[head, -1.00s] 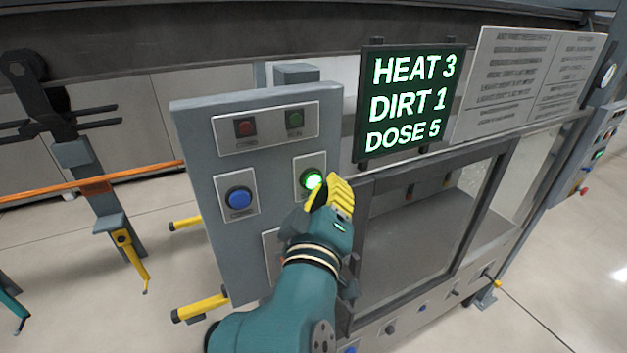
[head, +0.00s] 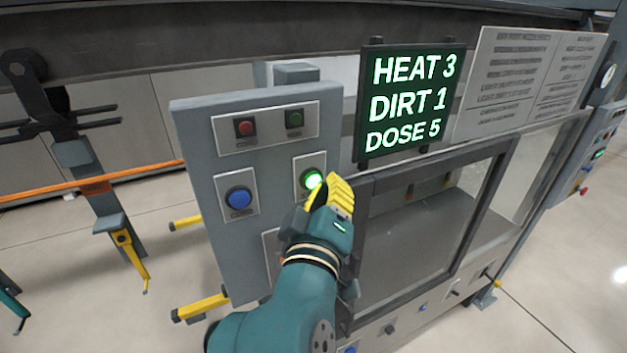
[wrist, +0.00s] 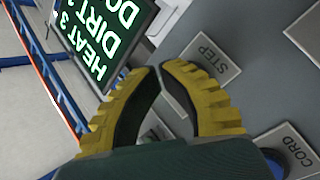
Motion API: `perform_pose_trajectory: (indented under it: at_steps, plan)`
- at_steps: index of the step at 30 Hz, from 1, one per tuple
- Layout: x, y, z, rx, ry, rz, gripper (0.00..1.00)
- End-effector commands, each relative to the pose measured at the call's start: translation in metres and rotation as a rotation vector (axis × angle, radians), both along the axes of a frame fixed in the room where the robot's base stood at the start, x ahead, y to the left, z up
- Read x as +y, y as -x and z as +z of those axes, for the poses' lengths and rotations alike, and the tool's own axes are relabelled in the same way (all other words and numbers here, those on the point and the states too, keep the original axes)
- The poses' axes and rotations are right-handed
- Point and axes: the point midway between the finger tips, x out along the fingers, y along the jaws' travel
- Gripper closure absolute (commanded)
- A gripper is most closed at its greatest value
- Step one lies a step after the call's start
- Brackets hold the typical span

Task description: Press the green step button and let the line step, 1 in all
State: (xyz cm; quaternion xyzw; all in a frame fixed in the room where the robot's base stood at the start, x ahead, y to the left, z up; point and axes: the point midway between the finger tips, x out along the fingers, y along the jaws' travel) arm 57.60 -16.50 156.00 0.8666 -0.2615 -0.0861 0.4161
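The green step button (head: 313,180) glows on a pale plate on the grey control panel (head: 200,135) in the head view. My gripper (head: 326,190) has yellow ribbed fingers and is at the button's lower right, overlapping its edge. Whether it touches the button cannot be told. In the wrist view my gripper (wrist: 160,70) has its fingertips together with nothing seen between them. The STEP plate (wrist: 211,58) shows beside the right finger; the button itself is hidden there.
A blue button (head: 239,198) sits left of the step button, with a red button (head: 245,127) and a dark green one (head: 294,118) above. A display (head: 410,103) reads HEAT 3, DIRT 1, DOSE 5. A windowed cabinet (head: 483,232) stands right. Yellow hooks (head: 134,262) hang left.

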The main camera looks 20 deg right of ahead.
Motion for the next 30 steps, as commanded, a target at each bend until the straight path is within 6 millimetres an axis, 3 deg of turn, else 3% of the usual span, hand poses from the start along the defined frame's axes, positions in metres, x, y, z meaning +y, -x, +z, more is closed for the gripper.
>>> perform_pose_trajectory:
  at_steps: [30]
  plan:
    - [0.0010,-0.0098,-0.0001,0.000,0.000,0.000,1.00]
